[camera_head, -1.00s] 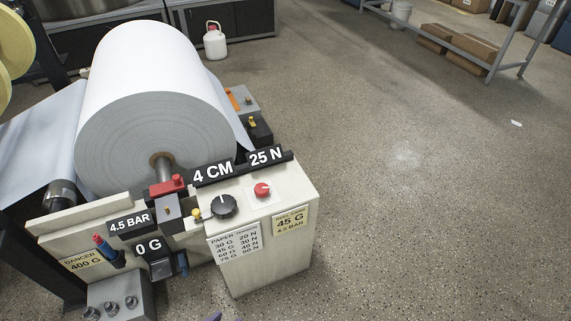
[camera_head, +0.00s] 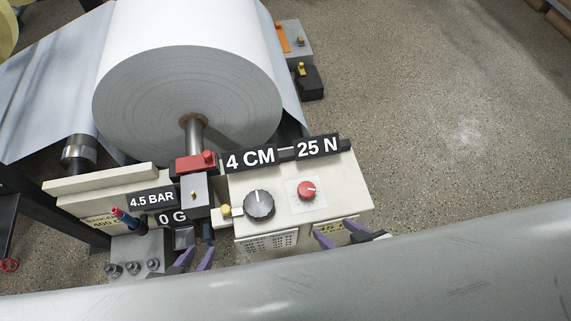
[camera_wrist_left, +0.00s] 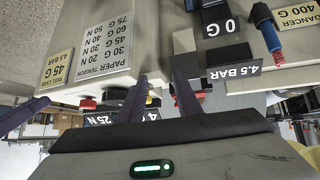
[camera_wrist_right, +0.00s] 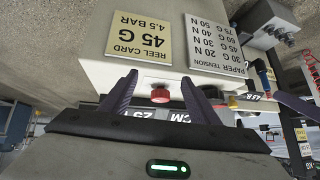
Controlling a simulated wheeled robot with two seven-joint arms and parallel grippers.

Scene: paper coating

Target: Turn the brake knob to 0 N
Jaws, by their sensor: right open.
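The red knob (camera_head: 307,190) sits on the cream console's top (camera_head: 350,185) below a black display reading 25 N (camera_head: 318,148). Its pale mark points right. A larger black knob (camera_head: 259,205) is to its left, below a display reading 4 CM (camera_head: 250,159). My right gripper (camera_head: 331,227) is open and empty at the console's front edge, just short of the red knob. In the right wrist view the red knob (camera_wrist_right: 160,95) appears between the open fingers, beyond them. My left gripper (camera_head: 199,250) is open and empty in front of the 0 G display (camera_head: 172,218).
A large paper roll (camera_head: 190,95) stands behind the console. A red block (camera_head: 196,163), a yellow knob (camera_head: 225,211) and a blue red-tipped handle (camera_head: 124,217) lie left of the knobs. Floor right of the console is clear.

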